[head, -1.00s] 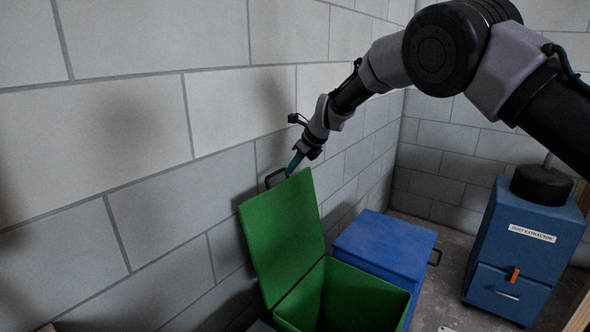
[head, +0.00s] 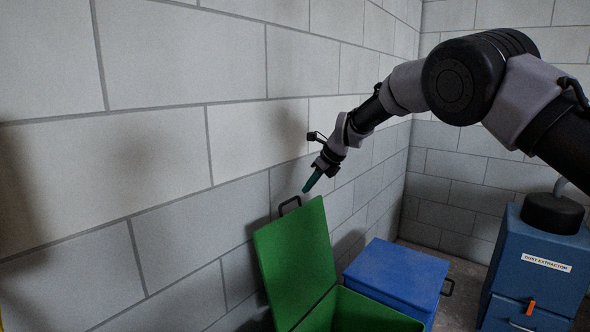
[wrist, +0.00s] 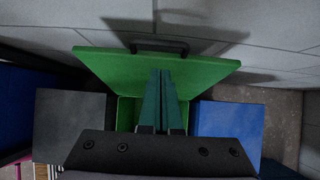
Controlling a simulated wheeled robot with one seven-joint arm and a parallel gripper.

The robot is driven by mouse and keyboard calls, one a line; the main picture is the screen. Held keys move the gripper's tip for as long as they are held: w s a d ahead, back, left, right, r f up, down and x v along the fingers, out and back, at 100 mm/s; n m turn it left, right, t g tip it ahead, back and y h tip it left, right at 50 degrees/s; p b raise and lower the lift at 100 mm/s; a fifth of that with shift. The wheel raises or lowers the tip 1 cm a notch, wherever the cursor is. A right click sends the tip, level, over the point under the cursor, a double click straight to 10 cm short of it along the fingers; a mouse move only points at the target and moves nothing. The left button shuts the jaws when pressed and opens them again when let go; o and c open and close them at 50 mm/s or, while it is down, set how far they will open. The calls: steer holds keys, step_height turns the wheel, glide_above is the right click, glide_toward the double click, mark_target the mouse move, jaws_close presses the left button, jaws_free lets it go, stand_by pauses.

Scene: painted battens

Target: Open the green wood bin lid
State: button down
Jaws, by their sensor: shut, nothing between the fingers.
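The green wood bin (head: 372,312) stands against the block wall, and its green lid (head: 296,258) is swung up past upright, leaning back toward the wall. The bin's opening faces up and is uncovered. The lid's black handle (head: 289,205) is on its upper edge. My gripper (head: 306,189) is shut and empty, above and just right of the handle, apart from it in the head view. In the wrist view my shut fingers (wrist: 161,72) point toward the lid (wrist: 205,70), with the handle (wrist: 160,46) beyond their tips.
A blue bin (head: 400,268) with a closed lid stands right of the green bin. A blue dust extractor (head: 540,262) is farther right. The wrist view also shows a grey box top (wrist: 68,125) on the left. The wall (head: 140,170) is close behind the lid.

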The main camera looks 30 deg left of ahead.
steer(key=a+r, duration=0.5)
steer(key=shift+w, duration=0.15)
